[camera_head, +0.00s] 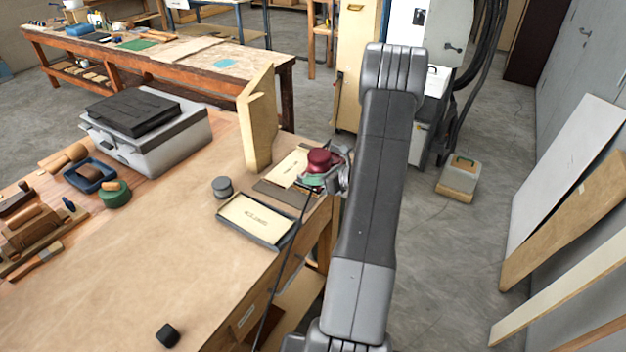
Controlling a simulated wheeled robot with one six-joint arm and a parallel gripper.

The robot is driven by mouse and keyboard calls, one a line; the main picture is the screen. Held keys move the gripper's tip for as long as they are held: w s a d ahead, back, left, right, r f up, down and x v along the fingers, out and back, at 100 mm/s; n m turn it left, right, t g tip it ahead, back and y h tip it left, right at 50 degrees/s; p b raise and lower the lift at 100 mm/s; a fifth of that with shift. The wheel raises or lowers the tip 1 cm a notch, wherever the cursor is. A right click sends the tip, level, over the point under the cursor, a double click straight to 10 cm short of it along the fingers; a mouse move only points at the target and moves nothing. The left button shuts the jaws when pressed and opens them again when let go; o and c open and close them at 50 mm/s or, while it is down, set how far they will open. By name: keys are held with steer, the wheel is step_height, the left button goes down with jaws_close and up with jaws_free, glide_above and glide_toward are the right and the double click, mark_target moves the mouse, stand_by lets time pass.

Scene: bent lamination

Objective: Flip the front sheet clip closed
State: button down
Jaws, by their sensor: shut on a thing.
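My gripper (338,172) is at the right edge of the wooden workbench (150,265). It is shut on a dark red, rounded piece (320,160), with a green part (312,180) just below it. Both are close above the pale sheet on a dark board (277,190); I cannot tell whether they touch it. A dark-rimmed tray with a labelled pale sheet (255,218) lies nearer to me. I cannot make out the front sheet clip for certain, and my arm and gripper hide part of this corner.
A tall tan bent form (257,125) stands just behind the boards. A grey round pot (222,187) is left of the tray. A grey case (150,135), a green pot (115,194) and tools lie at left. The bench's middle is clear except a black block (168,335).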

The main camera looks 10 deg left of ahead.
steer(key=c, duration=1.5)
jaws_free()
steer(key=shift+c, duration=0.2)
